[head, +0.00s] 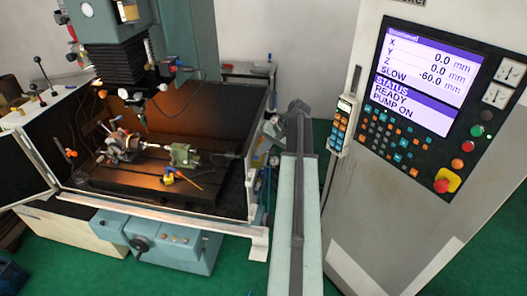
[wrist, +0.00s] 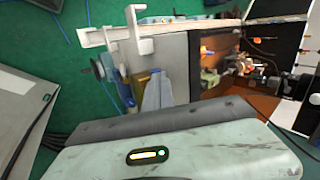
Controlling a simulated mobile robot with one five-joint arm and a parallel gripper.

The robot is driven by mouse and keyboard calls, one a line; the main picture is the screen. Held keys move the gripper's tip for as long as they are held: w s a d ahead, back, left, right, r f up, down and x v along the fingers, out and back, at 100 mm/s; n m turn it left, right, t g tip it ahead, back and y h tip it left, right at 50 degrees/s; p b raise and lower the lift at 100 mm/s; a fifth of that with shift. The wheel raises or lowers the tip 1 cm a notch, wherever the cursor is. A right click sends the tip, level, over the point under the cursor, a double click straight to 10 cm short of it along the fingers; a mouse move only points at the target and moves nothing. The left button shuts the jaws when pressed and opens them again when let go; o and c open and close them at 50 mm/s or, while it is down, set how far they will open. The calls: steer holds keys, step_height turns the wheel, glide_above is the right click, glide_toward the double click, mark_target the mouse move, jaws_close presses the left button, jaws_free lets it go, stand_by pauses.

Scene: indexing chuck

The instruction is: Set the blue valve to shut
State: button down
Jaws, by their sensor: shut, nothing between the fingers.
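I cannot pick out the blue valve for certain in either view, and its setting cannot be read. In the head view, a small blue part (head: 259,186) shows at the right side of the milling machine's enclosure. It is too small to tell whether it is a valve. In the wrist view, several blue items, among them a pale blue cloth-like piece (wrist: 157,93), are at the enclosure's grey side panel. My own pale green and dark grey parts fill the lower wrist view and stand upright in the head view.
The milling machine's table (head: 150,188) holds a chuck (head: 118,143) and a green fixture (head: 183,155). A control cabinet (head: 370,205) with a lit screen (head: 418,75) stands at the right. The screen reads READY and PUMP ON. Green floor (head: 165,283) is free before the machine.

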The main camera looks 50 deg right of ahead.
steer(key=shift+s+f, duration=0.25)
steer(key=shift+f, duration=0.25)
stand_by(0.3)
steer(key=c, duration=1.8)
jaws_free()
steer(key=shift+o, duration=0.9)
steer(key=shift+w+a+r, duration=0.15)
steer(key=shift+w+a, duration=0.05)
steer(key=shift+a, duration=0.25)
steer(key=p+v, duration=0.7)
steer(key=v, duration=0.1)
steer(key=shift+d+r, duration=0.15)
steer(key=shift+d, duration=0.25)
steer(key=shift+w, duration=0.1)
